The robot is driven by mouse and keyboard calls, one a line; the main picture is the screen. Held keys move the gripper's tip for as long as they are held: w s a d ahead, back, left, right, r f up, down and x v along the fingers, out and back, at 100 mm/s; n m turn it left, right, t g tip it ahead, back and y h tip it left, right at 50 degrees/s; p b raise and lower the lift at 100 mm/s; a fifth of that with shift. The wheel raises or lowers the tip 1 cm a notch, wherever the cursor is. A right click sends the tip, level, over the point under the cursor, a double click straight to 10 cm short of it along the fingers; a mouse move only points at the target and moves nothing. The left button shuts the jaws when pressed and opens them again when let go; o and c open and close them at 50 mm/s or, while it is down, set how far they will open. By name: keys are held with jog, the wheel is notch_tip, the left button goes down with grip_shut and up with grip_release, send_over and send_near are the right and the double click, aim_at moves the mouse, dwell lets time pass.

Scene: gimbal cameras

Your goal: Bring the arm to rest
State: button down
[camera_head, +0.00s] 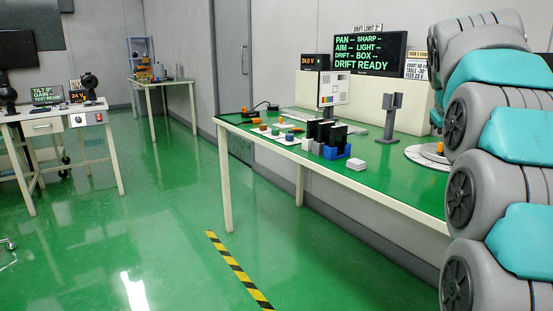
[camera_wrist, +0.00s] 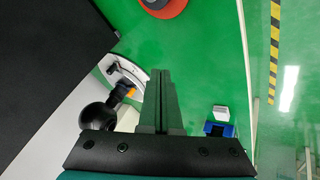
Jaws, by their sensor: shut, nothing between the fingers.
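My arm (camera_head: 490,150), grey with teal covers, rises along the right side of the head view; its gripper is out of that view. In the wrist view my gripper (camera_wrist: 161,72) is shut, its two dark fingers together with nothing between them. The fingers point up the picture, above the green work table (camera_wrist: 205,70). The same table (camera_head: 385,165) stands at the right in the head view.
On the table are a blue holder (camera_head: 337,151), a white block (camera_head: 356,164), a grey stand (camera_head: 390,118), a chart panel (camera_head: 333,88) and a screen (camera_head: 368,52). A black ball (camera_wrist: 97,117) shows left of my fingers. Green floor at left is open, with striped tape (camera_head: 236,268).

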jog(key=s+a+f+g+y, duration=0.1)
jog(key=s+a+f+g, duration=0.1)
jog(key=s+a+f, duration=0.6)
jog(key=s+a+f+g+y, duration=0.2)
jog(key=s+a+f, duration=0.5)
jog(key=s+f, duration=0.6)
jog(key=s+a+f+g+y, duration=0.1)
jog(key=s+a+f+g, duration=0.2)
jog(key=s+a+f, duration=0.5)
jog(key=s+f, duration=0.2)
jog(key=s, duration=0.8)
jog(key=shift+s+a+f+y, duration=0.3)
jog(key=shift+a+f+y, duration=0.05)
jog(key=shift+y, duration=0.05)
